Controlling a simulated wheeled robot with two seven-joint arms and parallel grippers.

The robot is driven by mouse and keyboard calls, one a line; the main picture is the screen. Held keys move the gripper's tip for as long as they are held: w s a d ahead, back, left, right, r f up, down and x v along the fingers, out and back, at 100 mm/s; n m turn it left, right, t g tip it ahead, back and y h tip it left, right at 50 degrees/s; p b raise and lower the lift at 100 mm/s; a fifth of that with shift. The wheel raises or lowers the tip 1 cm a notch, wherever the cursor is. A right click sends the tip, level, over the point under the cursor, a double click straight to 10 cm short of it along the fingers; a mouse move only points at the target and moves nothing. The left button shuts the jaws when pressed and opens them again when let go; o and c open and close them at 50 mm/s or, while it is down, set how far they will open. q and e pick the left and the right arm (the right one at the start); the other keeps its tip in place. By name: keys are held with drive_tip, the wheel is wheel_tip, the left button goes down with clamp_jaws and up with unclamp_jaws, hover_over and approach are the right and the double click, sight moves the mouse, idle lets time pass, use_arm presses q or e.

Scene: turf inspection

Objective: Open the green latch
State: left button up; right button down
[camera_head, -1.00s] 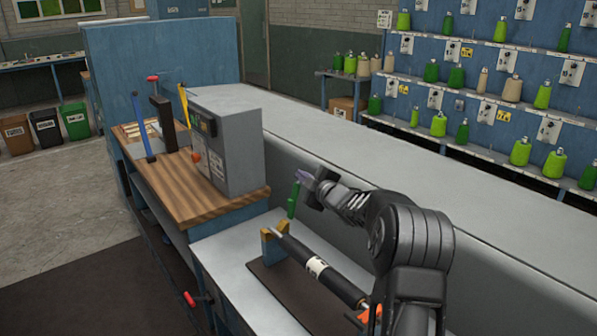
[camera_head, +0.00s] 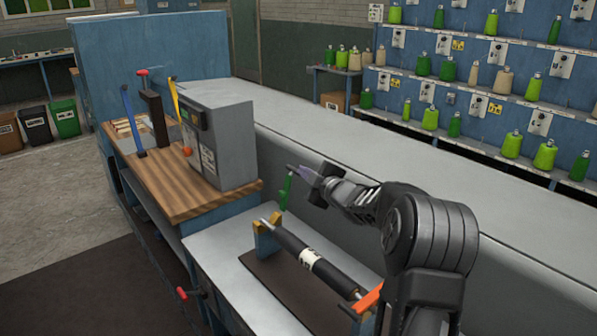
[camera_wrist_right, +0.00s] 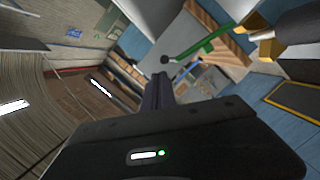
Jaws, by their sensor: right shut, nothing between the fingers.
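The green latch (camera_head: 285,192) is a narrow bar standing nearly upright above the left end of the black roller (camera_head: 330,273), by the grey bench's side wall. My right gripper (camera_head: 303,172) reaches in from the right. Its fingers are shut and empty, just to the right of the latch's upper end. I cannot tell whether they touch it. In the right wrist view the green latch (camera_wrist_right: 205,42) lies slanted beyond the shut fingers (camera_wrist_right: 155,92), with a dark round knob at its lower end. My left gripper is not in view.
The roller rests on a yellow-topped support (camera_head: 262,240) at its left end; an orange part (camera_head: 369,297) shows at its right end. A grey control box (camera_head: 225,145) stands on the wooden top at left. The long grey bench top (camera_head: 400,165) behind is clear.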

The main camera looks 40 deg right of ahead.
drive_tip(key=v, duration=0.3)
drive_tip(key=shift+w+a+r, duration=0.1)
drive_tip(key=shift+a, duration=0.05)
idle(0.4)
